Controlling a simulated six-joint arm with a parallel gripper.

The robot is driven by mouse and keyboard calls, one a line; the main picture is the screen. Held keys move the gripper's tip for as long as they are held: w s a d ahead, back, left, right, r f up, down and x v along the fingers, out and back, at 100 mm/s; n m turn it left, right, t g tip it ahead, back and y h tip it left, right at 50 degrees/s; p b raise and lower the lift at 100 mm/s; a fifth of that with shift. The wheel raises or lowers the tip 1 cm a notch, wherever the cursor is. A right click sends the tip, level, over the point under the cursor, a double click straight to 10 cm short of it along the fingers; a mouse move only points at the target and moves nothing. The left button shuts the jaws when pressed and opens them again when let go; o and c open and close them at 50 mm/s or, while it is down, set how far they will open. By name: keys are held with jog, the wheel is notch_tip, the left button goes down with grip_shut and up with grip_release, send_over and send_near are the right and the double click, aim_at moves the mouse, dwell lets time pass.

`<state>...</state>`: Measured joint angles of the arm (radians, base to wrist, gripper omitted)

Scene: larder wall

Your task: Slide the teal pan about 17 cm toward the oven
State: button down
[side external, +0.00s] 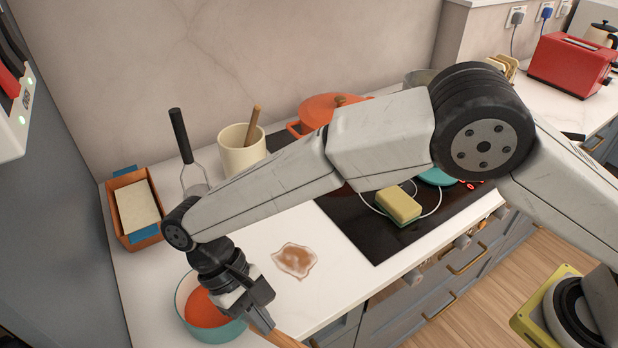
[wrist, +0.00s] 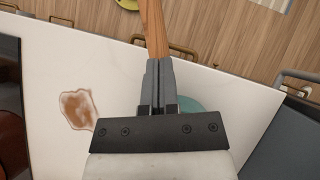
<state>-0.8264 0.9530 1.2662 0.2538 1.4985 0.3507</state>
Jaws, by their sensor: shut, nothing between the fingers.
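The teal pan (side external: 232,331) stands on the white counter at the lower left of the side view, with orange-red contents. Its wooden handle (side external: 284,340) points to the lower right; in the wrist view the handle (wrist: 154,28) runs up past my fingertips. My gripper (side external: 264,322) is shut and empty, pointing down over the near side of the pan by the handle's root. In the wrist view its closed fingers (wrist: 159,68) overlap the handle's line; I cannot tell if they touch. A teal sliver of pan (wrist: 203,104) shows beside them. My arm hides part of the pan.
A brown spill (side external: 294,261) lies on the counter right of the pan. The black hob (side external: 375,238) carries a yellow sponge (side external: 399,205) and an orange pot (side external: 330,110). A terracotta loaf tin (side external: 118,203) and a cream crock (side external: 241,152) stand behind. Drawers line the front.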

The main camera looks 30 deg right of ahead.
jog(key=shift+w+a+f, duration=0.1)
jog(key=shift+w+a, duration=0.1)
jog(key=shift+w, duration=0.4)
jog(key=shift+w+a, duration=0.2)
jog(key=shift+w, duration=0.4)
jog(key=shift+r, duration=0.75)
jog(key=shift+r, duration=0.15)
jog(key=v, duration=0.7)
jog(key=shift+w+r, duration=0.15)
jog(key=shift+r, duration=0.05)
jog(key=shift+a, duration=0.1)
